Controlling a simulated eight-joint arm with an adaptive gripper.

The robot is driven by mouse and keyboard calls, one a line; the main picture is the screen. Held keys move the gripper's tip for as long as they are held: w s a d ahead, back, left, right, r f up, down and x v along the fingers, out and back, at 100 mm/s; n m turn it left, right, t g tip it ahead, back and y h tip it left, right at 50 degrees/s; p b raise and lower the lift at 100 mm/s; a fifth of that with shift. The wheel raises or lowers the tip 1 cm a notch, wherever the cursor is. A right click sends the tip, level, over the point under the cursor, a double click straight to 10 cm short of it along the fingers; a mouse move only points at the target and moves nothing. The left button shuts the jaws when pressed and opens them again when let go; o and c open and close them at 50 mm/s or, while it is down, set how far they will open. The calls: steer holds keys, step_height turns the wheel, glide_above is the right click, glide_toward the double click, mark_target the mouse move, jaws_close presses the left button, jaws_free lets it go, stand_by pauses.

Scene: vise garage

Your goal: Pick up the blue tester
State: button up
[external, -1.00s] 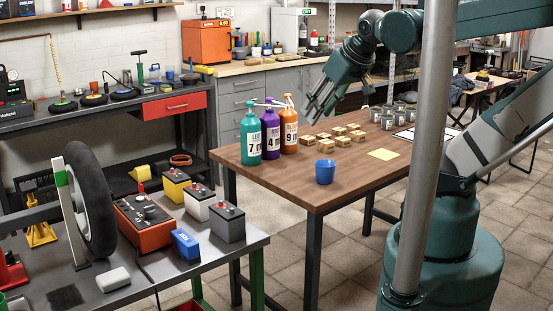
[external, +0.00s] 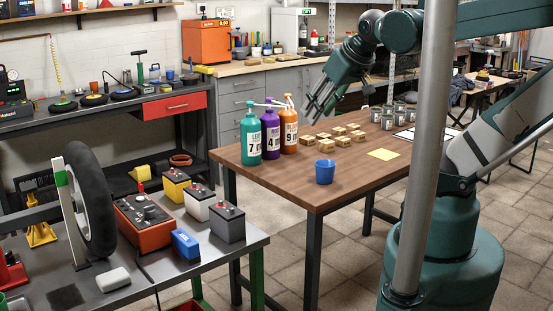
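The blue tester (external: 185,244) is a small blue block-shaped device with a pale label. It lies near the front edge of the grey metal bench (external: 220,255) at the lower left, just right of an orange-red control box. My gripper (external: 314,108) hangs in the air over the back of the wooden table, far to the right of and above the tester. Its fingers point down and to the left; they look spread apart with nothing between them.
Orange-red control box (external: 143,219), yellow, white and grey batteries (external: 227,222) and a wheel (external: 92,200) crowd the tester's bench. The wooden table (external: 270,185) holds three pump bottles (external: 271,132), several small wooden blocks, grey cans and a blue cup (external: 325,172). A floor gap separates the two.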

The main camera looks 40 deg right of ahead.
steer(key=shift+o, duration=0.7)
steer(key=shift+w+a, duration=0.1)
steer(key=g+b, duration=0.1)
steer(key=g, duration=0.6)
glide_above(184, 236)
steer(key=f, duration=2.6)
steer(key=shift+d+f, duration=0.1)
steer(key=shift+d, duration=0.2)
steer(key=shift+a+f, duration=0.35)
steer(key=shift+f, duration=0.1)
steer(key=shift+f, duration=0.1)
